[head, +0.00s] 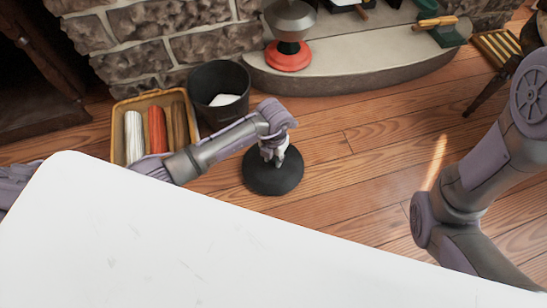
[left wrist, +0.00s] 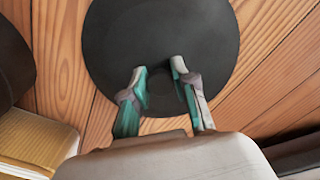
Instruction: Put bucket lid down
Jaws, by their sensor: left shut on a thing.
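The black round bucket lid (head: 278,184) is just right of and in front of the black bucket, over the wooden floor. It fills the upper middle of the left wrist view (left wrist: 125,40). My left gripper (head: 274,157) is above the middle of the lid and shut on it; its two fingers also show in the left wrist view (left wrist: 157,70). The gripped part is not clearly visible. I cannot tell whether the lid touches the floor. The black bucket (head: 203,105) stands open, with something white inside. My right gripper is out of view.
A yellow basket (head: 118,157) with rolled items stands left of the bucket. Behind are a stone wall (head: 165,40) and a raised hearth (head: 370,65) with a red-based pot (head: 288,57). A white surface (head: 200,245) fills the foreground. Floor right of the lid is clear.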

